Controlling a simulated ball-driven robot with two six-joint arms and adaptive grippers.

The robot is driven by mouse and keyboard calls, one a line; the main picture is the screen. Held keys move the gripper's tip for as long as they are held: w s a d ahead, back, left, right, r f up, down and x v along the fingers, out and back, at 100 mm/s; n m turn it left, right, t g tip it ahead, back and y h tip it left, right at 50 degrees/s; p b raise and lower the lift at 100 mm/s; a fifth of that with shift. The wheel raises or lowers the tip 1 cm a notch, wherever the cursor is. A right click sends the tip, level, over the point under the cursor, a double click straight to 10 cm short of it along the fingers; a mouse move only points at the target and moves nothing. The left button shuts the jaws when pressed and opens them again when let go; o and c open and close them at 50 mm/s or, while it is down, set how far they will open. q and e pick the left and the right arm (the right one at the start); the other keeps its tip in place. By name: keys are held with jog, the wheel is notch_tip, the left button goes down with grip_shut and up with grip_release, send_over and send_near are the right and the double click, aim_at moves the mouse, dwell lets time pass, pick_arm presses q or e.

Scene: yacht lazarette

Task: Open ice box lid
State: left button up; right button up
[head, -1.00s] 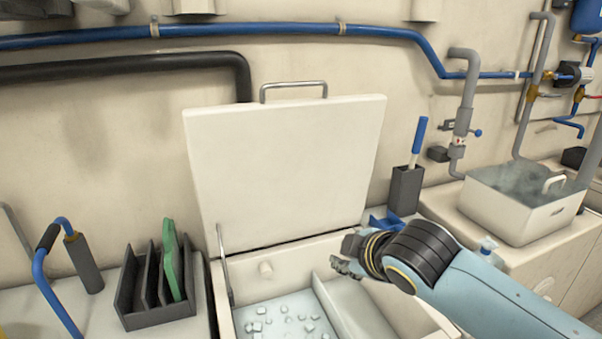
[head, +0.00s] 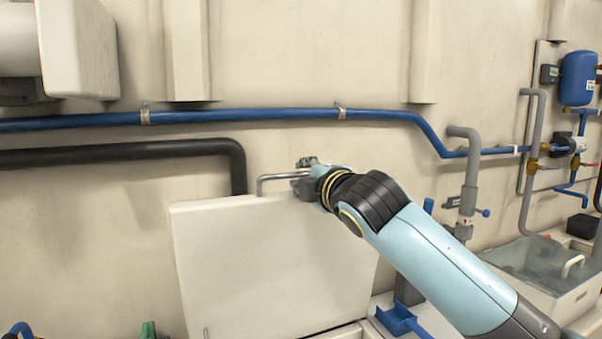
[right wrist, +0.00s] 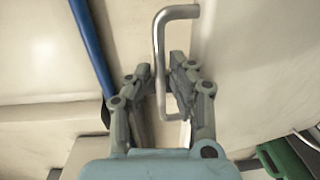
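The white ice box lid (head: 270,265) stands raised, leaning near the wall. Its metal handle (head: 272,181) is on the top edge. My right gripper (head: 303,176) is at the right end of the handle, above the lid's edge. In the right wrist view the gripper's two fingers (right wrist: 163,88) are apart, one on each side of the handle (right wrist: 158,50). A gap shows beside the bar, and I cannot tell whether either finger touches it. The box's inside is below the head view. My left gripper is in neither view.
A blue pipe (head: 250,115) and a black pipe (head: 120,152) run along the wall behind the lid. A grey pipe (head: 470,185) and a water-filled basin (head: 545,270) are at the right. A blue holder (head: 397,318) sits right of the lid.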

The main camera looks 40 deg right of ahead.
jog(key=shift+x, duration=1)
grip_shut()
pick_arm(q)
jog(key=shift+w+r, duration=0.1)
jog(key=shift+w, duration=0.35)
pick_arm(e)
jog(key=shift+s+f, duration=0.1)
jog(key=shift+f, duration=0.05)
